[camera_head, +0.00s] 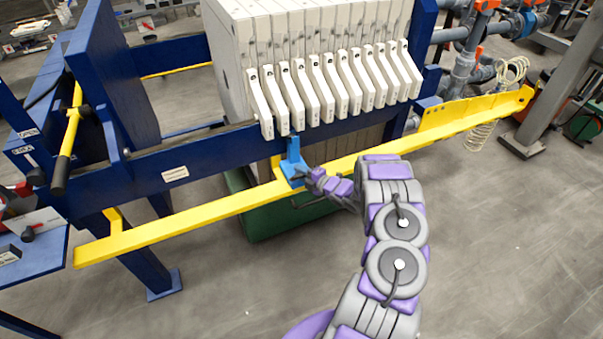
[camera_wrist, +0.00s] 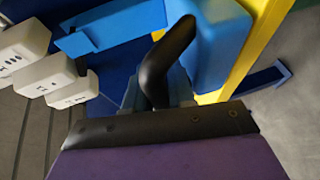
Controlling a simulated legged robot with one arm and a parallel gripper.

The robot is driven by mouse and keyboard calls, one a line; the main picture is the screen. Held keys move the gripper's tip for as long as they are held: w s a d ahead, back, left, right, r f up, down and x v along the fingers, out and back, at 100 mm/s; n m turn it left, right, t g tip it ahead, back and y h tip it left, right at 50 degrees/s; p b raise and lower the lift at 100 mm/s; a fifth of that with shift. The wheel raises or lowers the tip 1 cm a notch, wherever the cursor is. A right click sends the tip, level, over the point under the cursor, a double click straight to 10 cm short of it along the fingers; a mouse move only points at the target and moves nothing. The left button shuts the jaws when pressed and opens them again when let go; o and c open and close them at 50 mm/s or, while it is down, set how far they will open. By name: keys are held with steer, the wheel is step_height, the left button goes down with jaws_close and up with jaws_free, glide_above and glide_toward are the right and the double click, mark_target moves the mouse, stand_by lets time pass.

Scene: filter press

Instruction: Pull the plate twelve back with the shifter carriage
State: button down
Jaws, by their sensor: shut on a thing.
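The blue shifter carriage (camera_head: 292,165) sits on the long yellow rail (camera_head: 190,219), its upright prong reaching up under the leftmost plate handles. My gripper (camera_head: 304,179) is at the carriage's right side and shut on it. The white filter plates (camera_head: 300,30) stand in a packed row with white handles (camera_head: 325,88) sticking out. Their markings are too small to tell which is plate twelve. Whether the prong touches a handle cannot be told.
A blue press frame (camera_head: 215,151) runs behind the rail. A yellow lever with a black grip (camera_head: 66,150) hangs at the left. The yellow rail continues right to a raised bracket (camera_head: 470,112). The floor (camera_head: 500,230) at the front right is clear.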

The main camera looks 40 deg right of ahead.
steer(key=w+a+b, duration=0.1)
steer(key=w+a, duration=0.2)
steer(key=a, duration=1.2)
steer(key=w+a+b, duration=0.1)
steer(key=w+a, duration=0.3)
steer(key=a, duration=1.2)
steer(key=w+a+f, duration=0.1)
steer(key=w+a, duration=0.2)
steer(key=a, duration=1.3)
steer(key=shift+w+a+b, duration=0.15)
steer(key=shift+w+b, duration=0.2)
steer(key=shift+b, duration=0.05)
steer(key=shift+d+r, duration=0.1)
steer(key=shift+d, duration=0.1)
steer(key=c, duration=1.3)
jaws_free()
steer(key=shift+a, duration=0.25)
steer(key=shift+c, duration=0.2)
steer(key=p+v, duration=0.7)
steer(key=v, duration=1)
steer(key=shift+r, duration=0.3)
